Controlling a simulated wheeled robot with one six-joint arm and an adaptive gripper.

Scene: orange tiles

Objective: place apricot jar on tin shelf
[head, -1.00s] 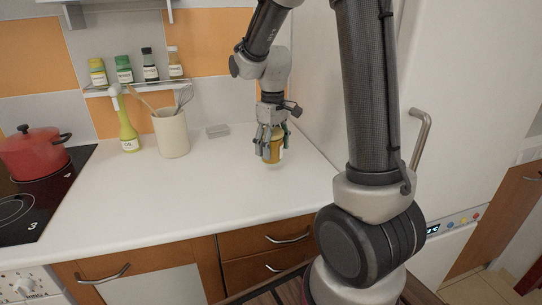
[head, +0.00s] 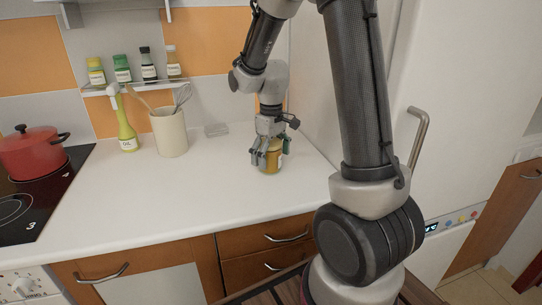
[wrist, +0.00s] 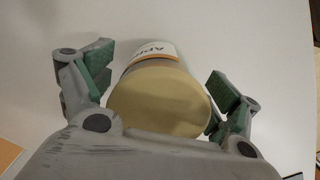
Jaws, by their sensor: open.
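My gripper (head: 268,151) is open around the jar, one finger on each side. In the wrist view a gap shows between the jar and each green pad. The narrow metal shelf (head: 104,92) on the tiled wall, likely the tin shelf, holds several small labelled jars and bottles.
A red pot (head: 32,153) sits on the hob at left. A tall white cabinet (head: 460,80) is at right. The counter's front is clear.

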